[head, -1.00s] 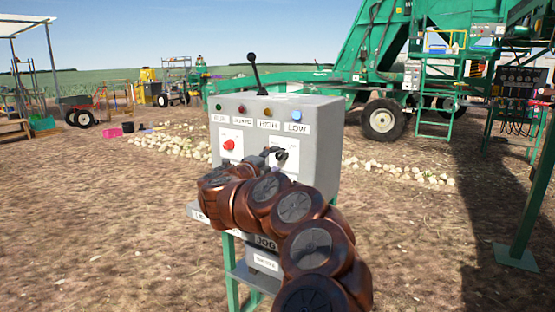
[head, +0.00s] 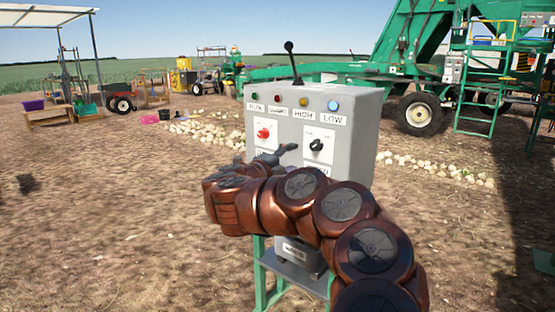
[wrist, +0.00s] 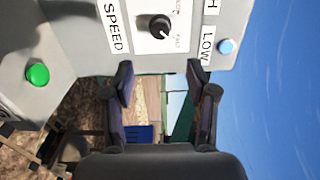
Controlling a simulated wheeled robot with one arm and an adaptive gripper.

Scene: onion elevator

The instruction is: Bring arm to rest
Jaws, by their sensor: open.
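My arm reaches in from the lower right of the head view, in front of a grey control box (head: 357,112). My gripper (head: 277,157) is small there, close to the box face, left of and slightly below a black knob (head: 317,145). In the wrist view my gripper (wrist: 160,76) has its two fingers apart, with nothing held between them. The black knob (wrist: 160,27), beside the SPEED label, lies beyond the fingertips and clear of them. My arm hides the lower part of the box.
The box has a red knob (head: 263,133), a lever (head: 291,62) on top and indicator lights. A green button (wrist: 38,75) shows in the wrist view. Pale onions (head: 200,132) lie behind. A green machine (head: 425,45) stands back right. Open ground lies left.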

